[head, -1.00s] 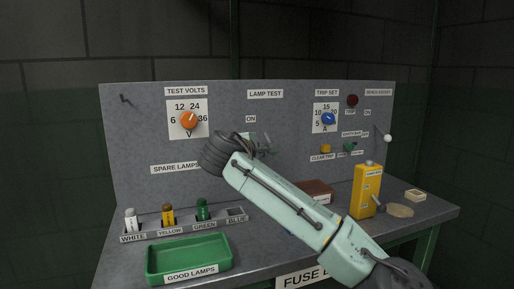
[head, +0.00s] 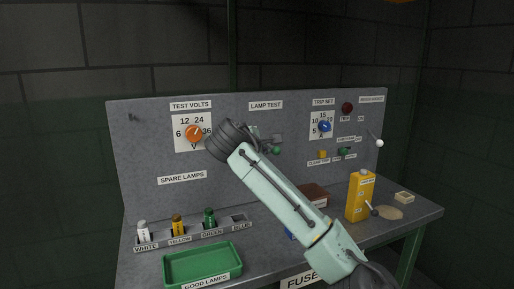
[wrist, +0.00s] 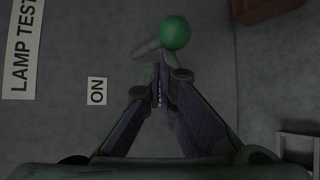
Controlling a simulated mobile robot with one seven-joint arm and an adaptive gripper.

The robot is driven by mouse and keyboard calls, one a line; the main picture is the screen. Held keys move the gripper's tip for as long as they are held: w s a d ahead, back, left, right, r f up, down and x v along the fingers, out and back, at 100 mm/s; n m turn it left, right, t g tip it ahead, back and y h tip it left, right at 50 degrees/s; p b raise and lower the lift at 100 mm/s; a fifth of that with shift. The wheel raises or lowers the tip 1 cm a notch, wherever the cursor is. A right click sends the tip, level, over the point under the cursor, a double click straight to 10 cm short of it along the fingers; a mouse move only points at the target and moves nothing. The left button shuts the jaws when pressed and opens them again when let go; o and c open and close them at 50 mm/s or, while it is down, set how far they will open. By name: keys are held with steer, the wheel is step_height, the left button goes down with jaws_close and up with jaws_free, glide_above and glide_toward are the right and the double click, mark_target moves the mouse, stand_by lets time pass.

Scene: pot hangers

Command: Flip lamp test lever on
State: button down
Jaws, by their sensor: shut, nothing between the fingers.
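The lamp test lever has a green ball knob (wrist: 175,33) on a short grey shaft (wrist: 147,49), in the wrist view. The knob also shows in the head view (head: 276,150), just right of my arm. My gripper (wrist: 161,78) is shut and empty. Its fingertips are close to the knob and shaft in the wrist view; I cannot tell whether they touch. The ON label (wrist: 97,91) and LAMP TEST label (wrist: 20,45) lie left of the lever in the wrist view. In the head view my arm hides the ON label.
The grey panel carries an orange test-volts dial (head: 194,133) and a blue trip-set dial (head: 324,126). On the bench are a green tray (head: 203,262), a lamp rack (head: 192,236), a yellow box (head: 360,195) and a brown box (head: 313,192).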

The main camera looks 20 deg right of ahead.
steer(key=shift+w+r+p, duration=0.2)
steer(key=shift+r+p, duration=0.7)
steer(key=shift+r, duration=0.45)
steer(key=shift+r, duration=0.1)
stand_by(0.8)
steer(key=shift+r+p, duration=0.7)
steer(key=shift+p, duration=0.2)
steer(key=shift+r, duration=0.15)
